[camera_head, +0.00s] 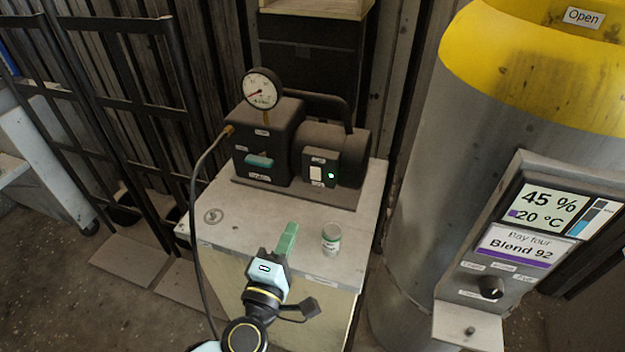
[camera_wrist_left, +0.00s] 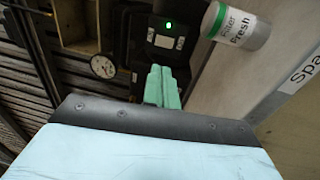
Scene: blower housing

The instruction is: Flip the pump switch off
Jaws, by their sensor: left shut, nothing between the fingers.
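The black pump (camera_head: 300,150) stands on a pale cabinet top (camera_head: 215,225). Its white rocker switch (camera_head: 316,174) is on a dark plate at the pump's right front, beside a lit green lamp (camera_head: 331,176). My right gripper is in neither view.
A small canister with a green band (camera_head: 331,238) stands right of my left gripper, labelled "Filter Fresh" in the wrist view. A gauge (camera_head: 262,89) rises from the pump; a hose (camera_head: 193,200) hangs left. A large metal silo (camera_head: 430,190) with a control panel (camera_head: 530,240) stands right.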

